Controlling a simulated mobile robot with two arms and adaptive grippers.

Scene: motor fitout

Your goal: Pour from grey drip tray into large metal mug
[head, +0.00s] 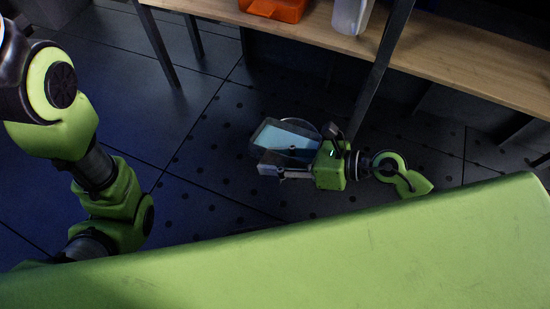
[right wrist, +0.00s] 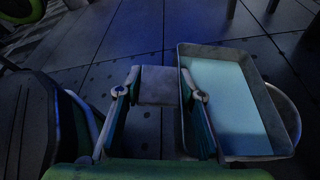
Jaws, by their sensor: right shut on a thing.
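The grey drip tray (head: 266,133) is a shallow rectangular pan with pale blue liquid in it, beside my right gripper (head: 277,168) in the head view. In the right wrist view the tray (right wrist: 270,130) is at the right, against the right finger. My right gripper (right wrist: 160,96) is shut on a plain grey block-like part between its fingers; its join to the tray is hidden. A round rim (right wrist: 291,108) shows partly behind the tray; I cannot tell whether it is the large metal mug. My left gripper is out of view.
A wooden shelf (head: 470,65) with dark legs runs along the top right. It carries an orange bin (head: 275,9) and a pale container (head: 350,15). Dark tiled floor (head: 200,125) is open left of the tray.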

